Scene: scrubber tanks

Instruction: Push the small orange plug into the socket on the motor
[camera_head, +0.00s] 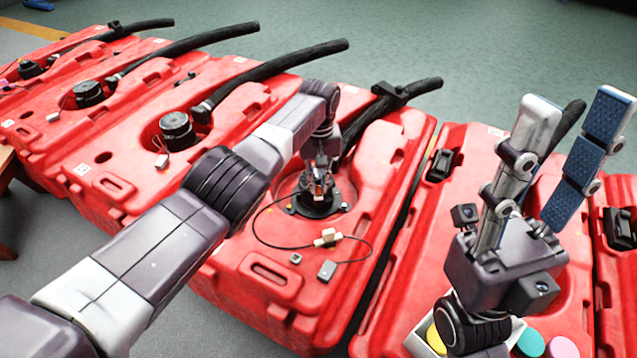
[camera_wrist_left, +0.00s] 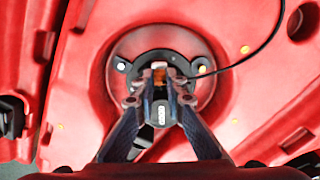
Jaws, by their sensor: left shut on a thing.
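My left gripper (camera_head: 319,182) is shut on the small orange plug (camera_wrist_left: 159,78), directly over the black motor (camera_head: 320,207) on a red tank (camera_head: 250,262). In the left wrist view the plug shows between the fingertips, with a pale part at its far end. The motor (camera_wrist_left: 186,62) lies behind it in a round red recess. The fingers hide the socket, so I cannot tell whether the plug touches it or is inside it. My right gripper (camera_head: 577,100) is open and empty, raised at the right, fingers pointing up.
A thin black cable with a white connector (camera_head: 327,237) loops over the tank front. A small grey block (camera_head: 327,271) lies near it. More red tanks with black hoses (camera_head: 290,68) stand alongside. A box with coloured discs (camera_head: 530,343) is at the lower right.

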